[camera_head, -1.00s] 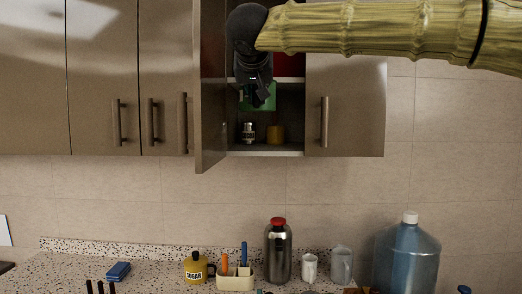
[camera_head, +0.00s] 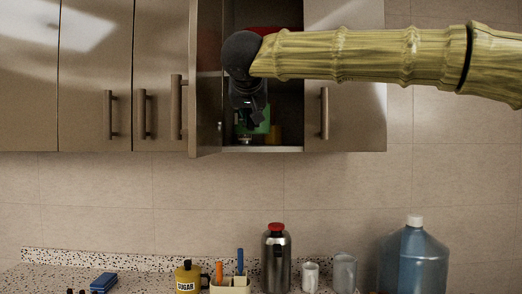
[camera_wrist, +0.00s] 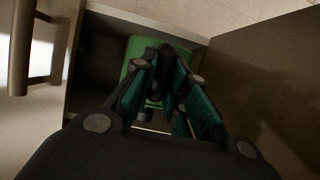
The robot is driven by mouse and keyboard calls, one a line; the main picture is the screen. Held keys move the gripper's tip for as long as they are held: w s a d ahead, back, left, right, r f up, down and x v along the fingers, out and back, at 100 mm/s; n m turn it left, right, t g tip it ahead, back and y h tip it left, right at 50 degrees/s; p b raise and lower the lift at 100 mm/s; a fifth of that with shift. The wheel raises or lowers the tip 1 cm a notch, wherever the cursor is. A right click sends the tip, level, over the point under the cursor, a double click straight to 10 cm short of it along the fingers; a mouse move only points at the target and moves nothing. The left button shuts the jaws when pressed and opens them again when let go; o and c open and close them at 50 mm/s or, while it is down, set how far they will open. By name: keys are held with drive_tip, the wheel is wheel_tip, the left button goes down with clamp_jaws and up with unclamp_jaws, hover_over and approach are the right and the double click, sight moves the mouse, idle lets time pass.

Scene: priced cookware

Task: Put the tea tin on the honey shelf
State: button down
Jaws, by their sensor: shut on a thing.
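The green tea tin (camera_head: 264,122) is in my gripper (camera_head: 250,118), inside the open wall cabinet in the head view. My gripper reaches in from above and is shut on the tin. In the wrist view the tin (camera_wrist: 136,52) shows green beyond the fingers (camera_wrist: 165,85). The tin is low over the cabinet's bottom shelf (camera_head: 275,149); I cannot tell whether it touches. An amber jar (camera_head: 274,135), perhaps honey, stands on that shelf just right of and partly behind the tin. The gripper and tin hide much of the shelf.
The open cabinet door (camera_head: 207,90) stands close on the left. A closed door (camera_head: 345,80) is on the right. A small silver-topped jar (camera_head: 245,140) is on the shelf, mostly hidden below the tin.

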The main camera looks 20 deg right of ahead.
drive_tip(key=w+d+p, duration=0.1)
drive_tip(key=w, duration=0.4)
drive_tip(key=w+d+p, duration=0.1)
drive_tip(key=w+d, duration=0.1)
drive_tip(key=w, duration=0.4)
drive_tip(key=w+d+p, duration=0.1)
drive_tip(key=w+d, duration=0.1)
drive_tip(key=w, duration=0.3)
drive_tip(key=shift+w+p, duration=0.35)
drive_tip(key=shift+w, duration=0.05)
drive_tip(key=shift+w+f, duration=0.1)
drive_tip(key=shift+w, duration=0.05)
drive_tip(key=shift+f, duration=1.7)
drive_tip(key=c, duration=1.4)
unclamp_jaws()
drive_tip(key=shift+f, duration=0.1)
drive_tip(key=b+v, duration=0.1)
drive_tip(key=v, duration=1.1)
drive_tip(key=shift+b, duration=0.35)
